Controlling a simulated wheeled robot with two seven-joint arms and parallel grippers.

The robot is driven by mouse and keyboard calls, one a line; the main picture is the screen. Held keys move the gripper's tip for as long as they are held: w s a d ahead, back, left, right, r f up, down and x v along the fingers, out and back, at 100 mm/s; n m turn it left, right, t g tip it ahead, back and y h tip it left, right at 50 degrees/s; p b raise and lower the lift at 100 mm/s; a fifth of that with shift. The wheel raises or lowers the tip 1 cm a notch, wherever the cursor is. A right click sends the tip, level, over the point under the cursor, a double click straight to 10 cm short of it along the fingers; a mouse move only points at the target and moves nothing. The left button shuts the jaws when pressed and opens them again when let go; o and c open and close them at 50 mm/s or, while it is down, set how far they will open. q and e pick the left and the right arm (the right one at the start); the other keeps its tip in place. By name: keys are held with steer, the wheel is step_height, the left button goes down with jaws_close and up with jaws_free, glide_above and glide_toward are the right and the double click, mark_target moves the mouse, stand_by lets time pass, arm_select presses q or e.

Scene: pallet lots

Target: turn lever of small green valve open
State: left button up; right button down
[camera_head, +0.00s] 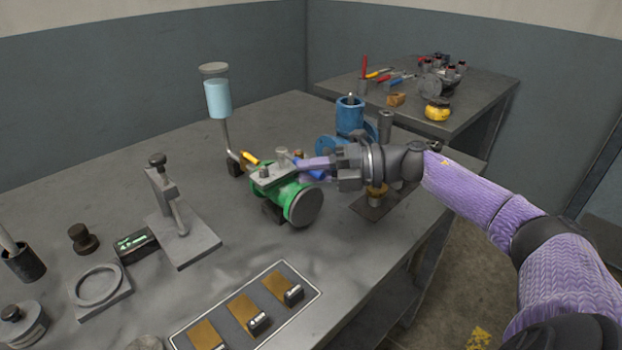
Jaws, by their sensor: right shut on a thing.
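The small green valve (285,200) sits on the grey workbench near the middle of the view, with its round grey flange facing front right. Its grey lever (274,174) lies across the top of the green body. My right gripper (313,168) reaches in from the right and is shut on the lever at its right end. The fingertips and their exact contact with the lever are small and partly hidden. My left gripper is not in view.
A blue valve (349,115) stands just behind my right gripper. A post with a light-blue cylinder (218,98) stands behind the green valve. A clamp stand (180,240) is to the left, and a tray with brass plates (318,292) is in front. A second table (480,88) holds tools.

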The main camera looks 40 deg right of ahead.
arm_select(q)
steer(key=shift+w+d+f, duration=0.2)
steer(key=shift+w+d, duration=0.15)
arm_select(e)
steer(key=shift+d, duration=0.1)
steer(key=c, duration=0.9)
jaws_free()
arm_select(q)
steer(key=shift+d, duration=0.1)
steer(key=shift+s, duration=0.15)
arm_select(e)
steer(key=shift+s+d, duration=0.15)
steer(key=shift+d, duration=0.05)
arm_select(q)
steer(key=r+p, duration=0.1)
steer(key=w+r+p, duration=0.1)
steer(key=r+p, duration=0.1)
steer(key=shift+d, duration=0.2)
arm_select(e)
steer(key=v, duration=0.9)
steer(key=shift+s+d, duration=0.1)
steer(key=shift+d, duration=0.1)
